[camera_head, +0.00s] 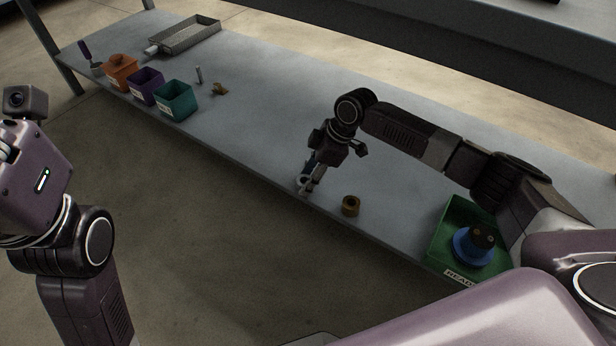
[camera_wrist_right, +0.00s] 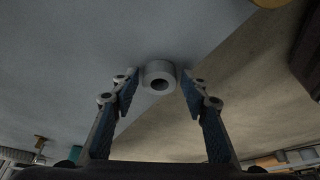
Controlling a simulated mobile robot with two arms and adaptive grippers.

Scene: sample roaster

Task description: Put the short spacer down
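A short grey ring-shaped spacer (camera_wrist_right: 160,75) shows in the right wrist view, between the tips of my right gripper (camera_wrist_right: 160,88). The fingers stand apart, with a narrow gap visible on each side of the spacer. In the head view my right gripper (camera_head: 308,180) points down at the near edge of the grey bench (camera_head: 270,100), with the pale spacer (camera_head: 301,184) at its tips. The spacer appears to rest on the bench close to the edge. My left arm is at the left of the head view; its fingers are out of frame.
A brown ring (camera_head: 350,206) lies right of the right gripper. A green tray (camera_head: 440,235) holds a blue round part (camera_head: 473,247). Orange (camera_head: 119,75), purple (camera_head: 145,88) and teal (camera_head: 175,100) bins and a metal tray (camera_head: 185,36) stand at the far left. The bench middle is clear.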

